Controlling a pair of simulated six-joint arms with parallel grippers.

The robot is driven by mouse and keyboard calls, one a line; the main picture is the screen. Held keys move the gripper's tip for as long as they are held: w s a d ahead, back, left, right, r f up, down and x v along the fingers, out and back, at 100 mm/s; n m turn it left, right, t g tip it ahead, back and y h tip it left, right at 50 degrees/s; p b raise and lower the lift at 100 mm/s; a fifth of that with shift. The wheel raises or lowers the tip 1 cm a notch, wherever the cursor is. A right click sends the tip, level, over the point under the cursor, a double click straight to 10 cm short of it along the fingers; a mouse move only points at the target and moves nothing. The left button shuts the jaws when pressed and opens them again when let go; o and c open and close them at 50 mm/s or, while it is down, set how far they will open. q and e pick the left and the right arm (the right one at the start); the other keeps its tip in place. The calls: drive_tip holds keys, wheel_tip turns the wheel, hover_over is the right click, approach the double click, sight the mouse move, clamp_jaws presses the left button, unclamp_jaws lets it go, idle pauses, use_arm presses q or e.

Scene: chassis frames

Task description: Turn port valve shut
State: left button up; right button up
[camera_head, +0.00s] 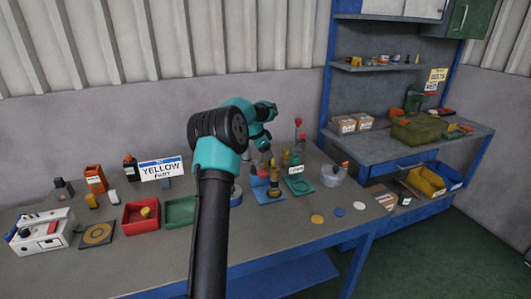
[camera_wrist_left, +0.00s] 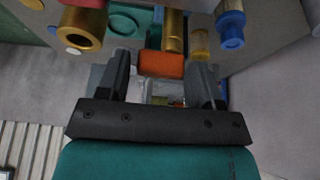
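My left gripper (camera_head: 262,167) reaches over the table to a cluster of brass fittings on small coloured bases. In the left wrist view its two dark fingers (camera_wrist_left: 160,80) are open and apart. An orange-red block, apparently a valve handle (camera_wrist_left: 161,64), lies between or just beyond the fingertips, with a brass cylinder (camera_wrist_left: 173,30) behind it. I cannot tell whether the fingers touch it. My right gripper is not in view.
A green plate (camera_head: 299,186) and a clear tub (camera_head: 332,176) stand right of the gripper. A sign reading "YELLOW PORT" (camera_head: 161,169), a red tray (camera_head: 141,226) and a green tray (camera_head: 180,220) are to the left.

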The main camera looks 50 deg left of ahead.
use_arm(q)
drive_tip(key=shift+o, duration=1)
drive_tip(key=shift+r, duration=0.1)
drive_tip(key=v, duration=1.7)
drive_tip(key=shift+r, duration=0.1)
